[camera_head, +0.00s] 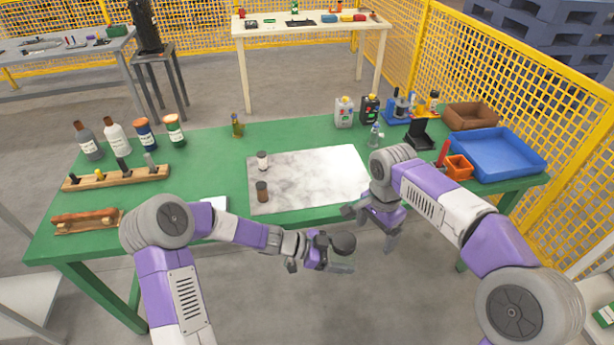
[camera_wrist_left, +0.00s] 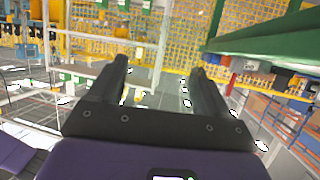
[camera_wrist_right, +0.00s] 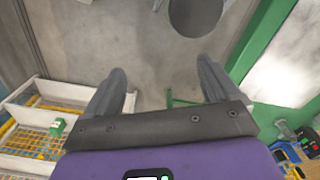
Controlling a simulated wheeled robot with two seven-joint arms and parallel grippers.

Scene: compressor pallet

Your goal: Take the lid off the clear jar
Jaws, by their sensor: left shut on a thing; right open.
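My left gripper (camera_head: 322,260) is shut on a clear jar (camera_head: 345,260) with a round dark lid (camera_head: 343,243). It holds the jar off the table, in front of its near edge. The lid sits on top, facing up. The lid also shows as a dark disc at the top of the right wrist view (camera_wrist_right: 195,14). In the left wrist view the fingers stand apart, and the clear jar is hard to make out between them. My right gripper (camera_head: 368,226) is open and empty, up and to the right of the lid, not touching it.
A green table (camera_head: 215,155) carries a marbled board (camera_head: 315,175) with two small dark-capped containers (camera_head: 262,160) (camera_head: 262,192). Bottles and a wooden rack (camera_head: 115,178) stand left; a blue tray (camera_head: 497,153) and an orange bin (camera_head: 458,167) right. The floor before the table is clear.

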